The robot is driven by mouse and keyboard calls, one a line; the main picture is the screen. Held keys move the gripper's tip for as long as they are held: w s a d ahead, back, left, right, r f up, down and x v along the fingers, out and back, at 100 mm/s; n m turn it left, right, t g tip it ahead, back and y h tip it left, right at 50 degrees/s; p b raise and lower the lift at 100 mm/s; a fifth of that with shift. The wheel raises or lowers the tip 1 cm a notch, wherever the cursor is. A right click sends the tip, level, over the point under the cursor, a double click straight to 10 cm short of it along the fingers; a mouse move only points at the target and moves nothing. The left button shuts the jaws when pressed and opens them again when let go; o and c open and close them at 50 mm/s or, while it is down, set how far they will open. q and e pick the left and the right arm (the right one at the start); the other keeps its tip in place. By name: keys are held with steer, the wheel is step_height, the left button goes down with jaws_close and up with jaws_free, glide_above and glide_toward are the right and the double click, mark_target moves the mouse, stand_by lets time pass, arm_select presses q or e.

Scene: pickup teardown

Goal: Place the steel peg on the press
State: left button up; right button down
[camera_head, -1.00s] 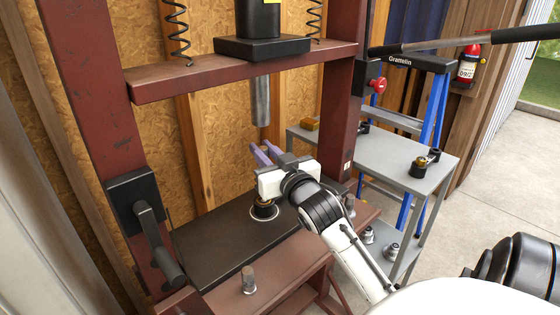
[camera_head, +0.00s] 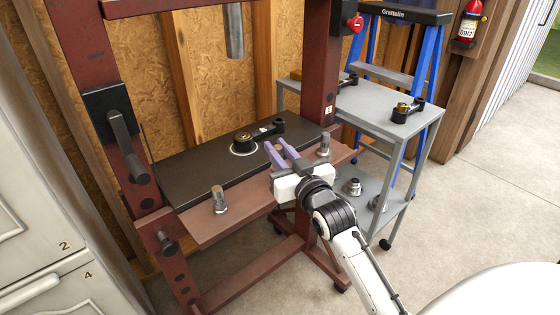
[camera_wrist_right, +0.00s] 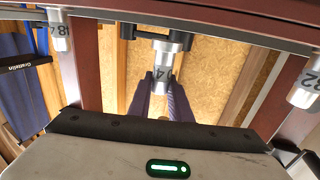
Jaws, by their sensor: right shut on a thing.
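The red press (camera_head: 75,60) stands ahead, with a dark bed plate (camera_head: 190,170) and a steel ram (camera_head: 234,35) above it. A black lever arm with a brass-coloured bushing (camera_head: 243,140) lies on the bed by a white ring. My right gripper (camera_head: 275,152) is at the press's front ledge (camera_head: 240,215), its purple fingers shut on a steel peg. The peg (camera_wrist_right: 164,62), marked 14, shows between the fingers in the right wrist view; in the head view the gripper mostly hides it. I cannot tell whether it still touches the ledge. My left gripper is not in view.
Two other steel pegs stand on the ledge, one to the left (camera_head: 219,200) and one to the right (camera_head: 325,146). A grey cart (camera_head: 375,118) with another lever part (camera_head: 405,112) stands right, before a blue ladder (camera_head: 434,65). The floor at right is clear.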

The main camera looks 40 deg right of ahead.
steer(key=shift+f, duration=1.3)
steer(key=shift+f, duration=0.2)
steer(key=c, duration=1.6)
jaws_free()
